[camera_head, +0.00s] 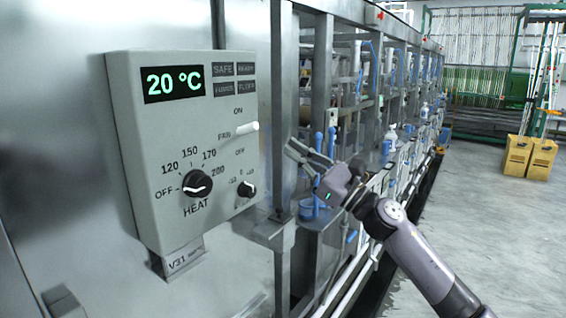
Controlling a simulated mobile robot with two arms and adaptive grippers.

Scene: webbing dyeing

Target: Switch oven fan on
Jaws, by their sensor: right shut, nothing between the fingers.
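The oven's control box (145,225) is a grey panel on the metal wall at left, with a green display (172,84) reading 20 °C. The fan switch (240,131) is a white lever beside the FAN label, between the ON mark above and the OFF mark below. It sticks out to the right, tilted slightly up; I cannot tell which position it is set to. My right gripper (289,149) is shut and empty, to the right of the lever and a little lower, apart from it in the picture. My left gripper is not in view.
A black HEAT knob (197,184) and a smaller black knob (246,189) sit below the switch. A metal post (282,100) stands just right of the box. Machinery with blue handles lines the aisle behind my right arm.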

